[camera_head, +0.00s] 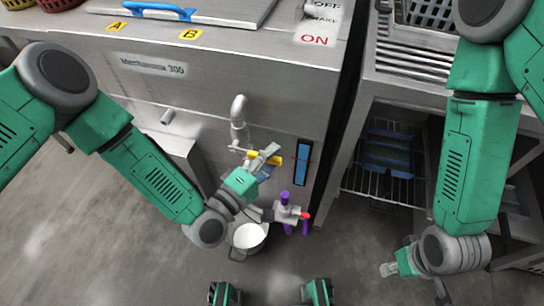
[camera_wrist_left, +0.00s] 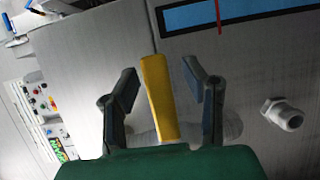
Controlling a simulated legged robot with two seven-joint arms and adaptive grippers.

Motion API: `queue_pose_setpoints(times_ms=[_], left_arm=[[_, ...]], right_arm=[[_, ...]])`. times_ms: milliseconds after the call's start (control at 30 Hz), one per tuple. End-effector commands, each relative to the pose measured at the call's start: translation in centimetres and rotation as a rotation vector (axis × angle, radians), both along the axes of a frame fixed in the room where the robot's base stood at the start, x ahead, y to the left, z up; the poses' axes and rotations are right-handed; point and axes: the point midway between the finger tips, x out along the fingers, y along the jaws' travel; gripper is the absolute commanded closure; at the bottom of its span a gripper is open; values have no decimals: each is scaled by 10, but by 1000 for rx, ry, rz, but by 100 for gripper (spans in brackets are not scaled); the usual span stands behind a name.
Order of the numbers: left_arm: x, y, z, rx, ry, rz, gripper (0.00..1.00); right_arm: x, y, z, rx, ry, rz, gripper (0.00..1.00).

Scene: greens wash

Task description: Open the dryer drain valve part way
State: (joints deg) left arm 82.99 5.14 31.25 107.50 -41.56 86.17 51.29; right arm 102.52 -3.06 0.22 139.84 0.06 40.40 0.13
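The dryer (camera_head: 205,95) is a grey metal cabinet. A yellow valve handle (camera_head: 275,158) sits on its front below a bent pipe (camera_head: 239,118). My left gripper (camera_head: 266,157) is at this handle. In the left wrist view the yellow handle (camera_wrist_left: 157,95) stands upright between the two fingers of my left gripper (camera_wrist_left: 167,85), with a gap on each side. The gripper is open, and the valve body behind the handle is partly hidden. My right gripper (camera_head: 389,269) is low at the right, away from the dryer, and its finger opening is too small to tell.
A blue level window (camera_head: 302,162) with a red mark lies right of the handle. Below stand a white pot (camera_head: 249,237) and a fitting with purple parts and a red tip (camera_head: 287,211). A wire-shelved metal stand (camera_head: 385,165) is at the right.

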Motion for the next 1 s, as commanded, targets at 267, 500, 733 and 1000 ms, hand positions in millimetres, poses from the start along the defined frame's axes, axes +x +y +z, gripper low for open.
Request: queue_pose_setpoints(times_ms=[267,500,733,1000], left_arm=[[0,2,-1,3,2,3,100],[0,1,-2,4,5,4,100],[-1,-1,0,-20,13,-1,100],[-2,-2,3,-56,23,-4,100]], right_arm=[[0,1,0,1,0,2,60],[0,1,0,1,0,1,60],[0,1,-2,1,0,1,60],[0,1,-3,1,0,1,60]])
